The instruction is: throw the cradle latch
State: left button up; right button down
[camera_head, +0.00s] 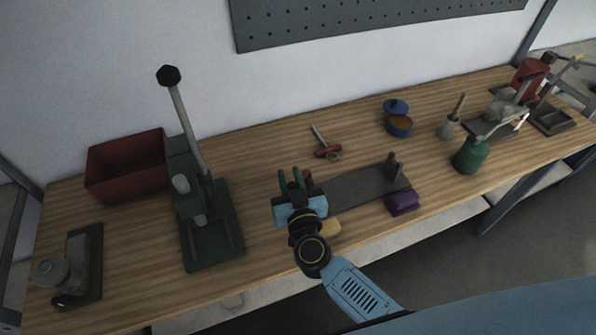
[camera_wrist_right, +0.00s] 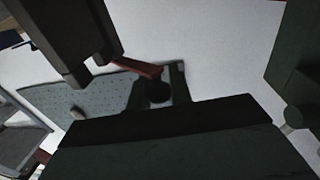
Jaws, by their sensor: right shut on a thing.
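The cradle (camera_head: 350,187) is a long dark grey base on the bench, with an upright (camera_head: 395,166) at its right end. Its left end is behind my right gripper (camera_head: 292,181). The gripper's green fingers point away from me there, shut on the latch, whose grip is mostly hidden by the fingers. A little red shows beside the fingers. In the right wrist view a red-brown lever (camera_wrist_right: 142,69) runs between dark finger parts, by a dark upright with a round part (camera_wrist_right: 159,92). The exact contact is hard to see. My left gripper is out of view.
A green lever press (camera_head: 212,230) stands left of the gripper, with a red bin (camera_head: 127,167) behind it. A purple block (camera_head: 402,203) and a yellow piece (camera_head: 328,228) lie in front of the cradle. A red-handled tool (camera_head: 327,152) lies behind.

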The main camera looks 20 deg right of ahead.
jog(key=c, duration=1.3)
grip_release()
jog(key=s, duration=1.3)
jog(key=shift+s, duration=0.2)
jog(key=shift+c, duration=0.3)
